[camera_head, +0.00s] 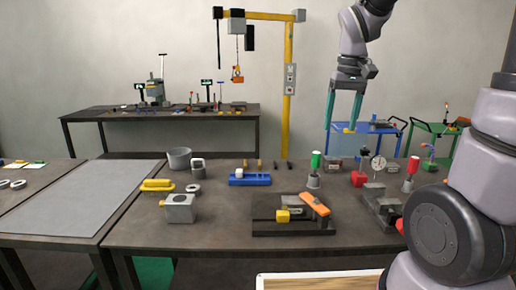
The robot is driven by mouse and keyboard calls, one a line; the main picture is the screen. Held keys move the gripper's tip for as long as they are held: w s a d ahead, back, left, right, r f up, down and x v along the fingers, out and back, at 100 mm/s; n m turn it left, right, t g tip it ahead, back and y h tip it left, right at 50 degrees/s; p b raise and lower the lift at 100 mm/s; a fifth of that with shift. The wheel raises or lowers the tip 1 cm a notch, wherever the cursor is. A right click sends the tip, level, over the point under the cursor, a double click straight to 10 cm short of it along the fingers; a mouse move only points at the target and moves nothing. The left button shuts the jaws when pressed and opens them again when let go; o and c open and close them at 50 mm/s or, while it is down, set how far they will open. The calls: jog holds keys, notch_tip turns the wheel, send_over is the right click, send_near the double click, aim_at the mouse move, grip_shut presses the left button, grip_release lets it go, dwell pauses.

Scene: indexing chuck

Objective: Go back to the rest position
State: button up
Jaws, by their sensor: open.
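My gripper (343,128) hangs in the air at the upper right of the head view, pointing down. Its two long green fingers are apart, and I see nothing held between them. Yellow shows at the fingertips. It appears above the back part of the right half of the workbench (225,231), clear of the things standing there. A block with a round hole (181,208) stands at the bench's front left. A dark fixture (293,222) with an orange lever (315,204) and a yellow block (282,216) stands at the front middle.
A dial gauge (377,163), green-handled tool (315,168), red-handled tool (411,172) and vise (381,207) crowd the right side. A grey pot (180,158) and blue rack (250,178) stand left of centre. A grey mat (72,200) lies bare at left. A yellow hoist post (288,95) stands behind.

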jog(key=s+d+r+m+t+y, duration=0.1)
jog(key=s+d+r+m+t, duration=0.2)
jog(key=s+r+t, duration=0.3)
jog(key=shift+s+r+m, duration=0.8)
jog(key=shift+s+r, duration=0.2)
jog(key=shift+s, duration=1.35)
